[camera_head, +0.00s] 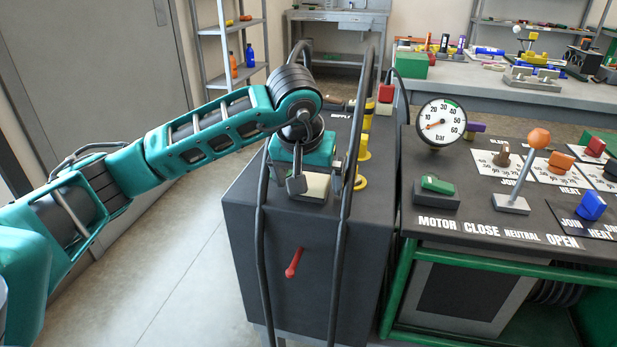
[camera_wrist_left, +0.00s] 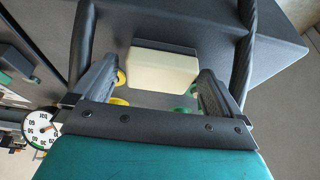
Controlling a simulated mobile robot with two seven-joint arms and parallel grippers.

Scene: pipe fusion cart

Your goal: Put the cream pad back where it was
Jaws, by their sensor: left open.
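The cream pad (camera_head: 317,187) is a small block on top of the dark cabinet (camera_head: 300,235), near its front edge, between two black hoses. It also shows in the left wrist view (camera_wrist_left: 162,73), lying between my two fingers with gaps on both sides. My left gripper (camera_head: 308,180) is open and points down over the pad from behind it in the head view. The wrist part hides some of the cabinet top behind the pad. My right gripper is in neither view.
Black hoses (camera_head: 341,230) loop up on both sides of the gripper. Yellow fittings (camera_head: 362,155) stand just behind. A red lever (camera_head: 294,262) is on the cabinet front. The control panel (camera_head: 470,215), with gauge (camera_head: 441,122) and orange-knobbed lever (camera_head: 539,138), is to the right.

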